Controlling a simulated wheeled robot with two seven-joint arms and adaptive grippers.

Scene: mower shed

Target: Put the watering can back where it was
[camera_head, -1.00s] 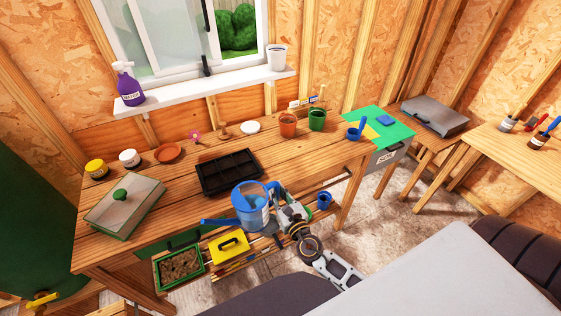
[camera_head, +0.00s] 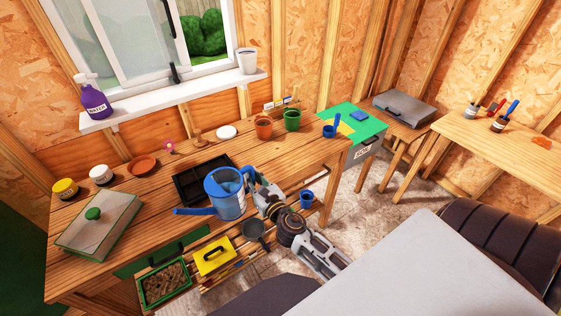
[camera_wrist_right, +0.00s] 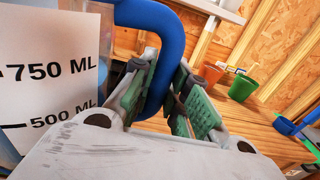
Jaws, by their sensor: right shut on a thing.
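The blue watering can (camera_head: 228,197), with a clear window and a spout pointing left, is held upright over the front edge of the wooden workbench (camera_head: 165,235). My right gripper (camera_head: 257,190) is shut on the can's handle. In the right wrist view, the blue handle (camera_wrist_right: 160,38) lies between the gripper's green-padded fingers (camera_wrist_right: 168,88). The can's white scale label (camera_wrist_right: 48,75) shows at the left there. In the head view, the can covers part of the black seed tray (camera_head: 197,180); I cannot tell whether it touches the bench. My left gripper is not in view.
A lidded green box (camera_head: 98,226) stands at the bench's left; terracotta (camera_head: 264,127) and green (camera_head: 292,120) pots stand at the back.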

